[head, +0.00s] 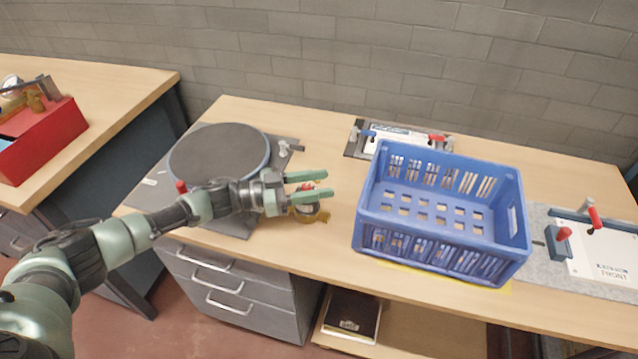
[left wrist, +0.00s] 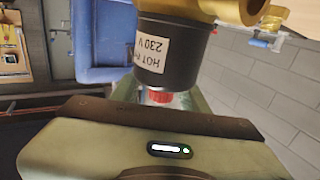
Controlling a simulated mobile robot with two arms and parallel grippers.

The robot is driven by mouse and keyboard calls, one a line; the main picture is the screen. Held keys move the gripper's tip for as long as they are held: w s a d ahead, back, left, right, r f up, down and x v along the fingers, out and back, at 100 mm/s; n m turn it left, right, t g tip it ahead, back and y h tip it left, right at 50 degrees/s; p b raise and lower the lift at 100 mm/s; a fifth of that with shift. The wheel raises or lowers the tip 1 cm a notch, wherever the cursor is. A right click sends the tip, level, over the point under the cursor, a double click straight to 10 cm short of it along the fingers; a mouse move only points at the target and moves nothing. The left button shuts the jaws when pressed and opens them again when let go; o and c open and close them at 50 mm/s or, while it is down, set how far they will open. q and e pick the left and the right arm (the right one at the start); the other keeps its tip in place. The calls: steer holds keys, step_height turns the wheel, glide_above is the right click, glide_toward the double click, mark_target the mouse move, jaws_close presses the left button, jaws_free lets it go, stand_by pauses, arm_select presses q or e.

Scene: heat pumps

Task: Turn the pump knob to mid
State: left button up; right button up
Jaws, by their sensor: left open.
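The pump (head: 310,215) sits near the front edge of the middle table in the head view, partly hidden by my left gripper (head: 329,183). Its brass body shows below the fingers. In the left wrist view the pump is a black cylinder (left wrist: 170,48) with a white label reading "HOT P…" and "230 V", with a brass part (left wrist: 220,8) above it. A red knob (left wrist: 158,97) is on the cylinder's end facing my gripper. My left gripper is open, its two green fingers apart around the knob area. Contact and the knob's setting cannot be told. My right gripper is out of view.
A blue crate (head: 440,258) stands right of the pump. A round dark turntable (head: 218,155) lies on a grey mat behind my left arm. Clamp boards stand at the back (head: 400,136) and right (head: 600,262). A red toolbox (head: 45,140) is on the left table.

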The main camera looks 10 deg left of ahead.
arm_select(q)
steer(key=b+v, duration=0.1)
steer(key=v, duration=0.6)
steer(key=shift+s+a, duration=0.2)
steer(key=shift+a, duration=0.05)
